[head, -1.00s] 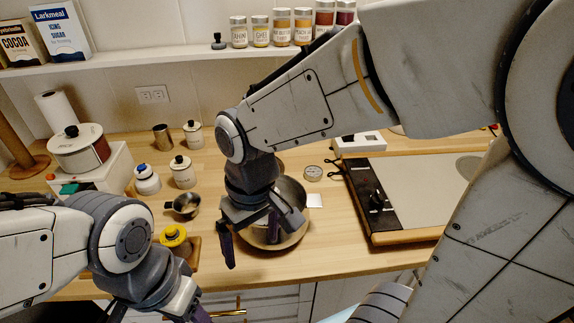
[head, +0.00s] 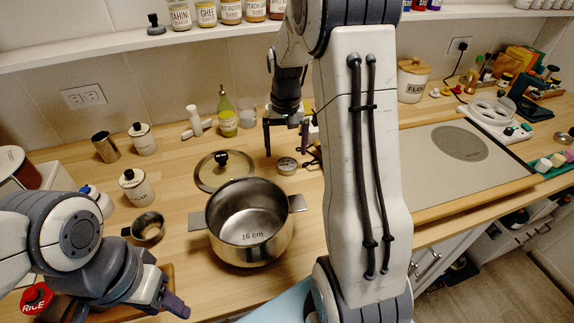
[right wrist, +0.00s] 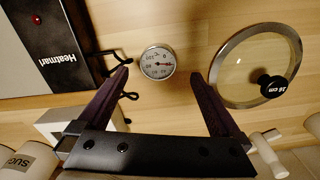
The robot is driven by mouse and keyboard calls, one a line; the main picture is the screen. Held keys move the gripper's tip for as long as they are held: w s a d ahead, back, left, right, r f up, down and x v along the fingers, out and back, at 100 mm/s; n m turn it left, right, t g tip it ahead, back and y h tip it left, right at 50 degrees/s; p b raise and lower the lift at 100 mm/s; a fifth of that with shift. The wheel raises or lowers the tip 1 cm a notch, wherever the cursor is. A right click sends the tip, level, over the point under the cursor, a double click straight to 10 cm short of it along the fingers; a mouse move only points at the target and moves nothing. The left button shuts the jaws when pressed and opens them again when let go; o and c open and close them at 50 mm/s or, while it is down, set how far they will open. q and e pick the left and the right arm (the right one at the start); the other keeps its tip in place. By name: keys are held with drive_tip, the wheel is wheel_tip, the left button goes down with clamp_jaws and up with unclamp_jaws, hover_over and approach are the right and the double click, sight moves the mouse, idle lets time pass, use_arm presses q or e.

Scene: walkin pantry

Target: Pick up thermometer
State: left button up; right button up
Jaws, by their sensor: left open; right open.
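The thermometer (head: 287,165) is a small round dial with a metal rim. It lies on the wooden counter behind the steel pot, to the right of the glass lid. My right gripper (head: 286,143) is open and empty above it, pointing down. My left gripper (head: 130,312) is open at the lower left, far from the thermometer and partly cut off by the frame.
The steel pot (head: 225,248) stands in front of the thermometer. The glass lid (right wrist: 228,86) lies on one side, and the Heatmart appliance (right wrist: 48,75) with dark cords on the other. A green bottle (head: 226,115) stands behind. My right arm hides part of the counter.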

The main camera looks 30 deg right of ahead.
sight(287, 164)
wheel_tip(287, 164, down, 5)
drive_tip(key=shift+s+d+f+p, duration=0.1)
drive_tip(key=shift+d+f+p, duration=0.1)
drive_tip(key=shift+p, duration=0.15)
drive_tip(key=c, duration=1.4)
